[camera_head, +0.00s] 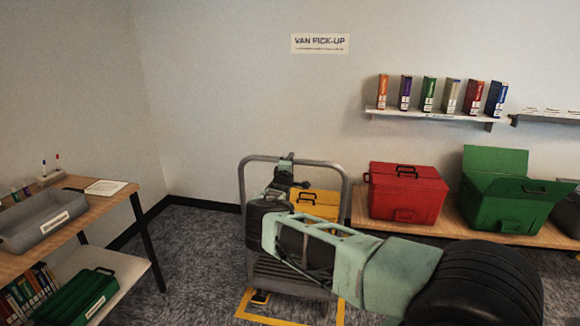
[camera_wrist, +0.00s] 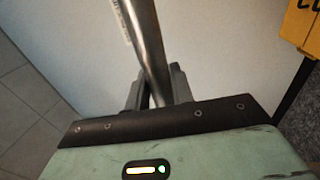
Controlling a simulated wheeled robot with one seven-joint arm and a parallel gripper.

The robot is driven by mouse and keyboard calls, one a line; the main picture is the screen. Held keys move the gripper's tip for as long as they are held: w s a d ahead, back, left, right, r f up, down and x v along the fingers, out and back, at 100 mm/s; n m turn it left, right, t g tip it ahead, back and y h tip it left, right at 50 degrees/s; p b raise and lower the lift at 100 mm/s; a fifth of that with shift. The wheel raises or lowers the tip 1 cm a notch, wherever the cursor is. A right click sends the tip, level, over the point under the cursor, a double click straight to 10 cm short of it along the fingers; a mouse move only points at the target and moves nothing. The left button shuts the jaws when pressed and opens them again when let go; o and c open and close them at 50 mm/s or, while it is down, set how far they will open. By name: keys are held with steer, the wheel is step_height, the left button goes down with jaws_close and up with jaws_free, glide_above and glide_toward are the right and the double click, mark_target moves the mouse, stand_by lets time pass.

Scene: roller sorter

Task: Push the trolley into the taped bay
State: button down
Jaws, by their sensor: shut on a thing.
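The trolley (camera_head: 346,200) has a grey tubular frame with an upright handle loop and a slatted lower part. It stands in the middle of the head view, partly hidden by my arm. My gripper (camera_head: 287,160) is at the top bar of the handle. In the wrist view my gripper (camera_wrist: 156,90) is shut on the grey handle tube (camera_wrist: 147,40), which passes between its fingers. The taped bay (camera_head: 270,321) shows as yellow tape lines on the floor around the trolley's lower end. My arm hides part of the bay, so I cannot tell whether the trolley is fully inside.
A yellow box (camera_head: 318,198) shows behind the handle; its support is hidden. A bench at right bears a red box (camera_head: 407,195) and an open green box (camera_head: 492,203). A table (camera_head: 110,205) with a grey tray (camera_head: 45,222) stands at left. Carpet between table and trolley is clear.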

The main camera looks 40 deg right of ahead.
steer(key=shift+d+r, duration=0.1)
steer(key=shift+d, duration=0.05)
steer(key=c, duration=1.3)
jaws_free()
steer(key=shift+w+d, duration=0.1)
steer(key=shift+w, duration=0.05)
steer(key=shift+o, duration=0.2)
steer(key=shift+v, duration=0.85)
steer(key=v, duration=1.5)
steer(key=shift+s+a+p, duration=0.25)
steer(key=shift+a+p, duration=0.05)
steer(key=shift+p, duration=0.05)
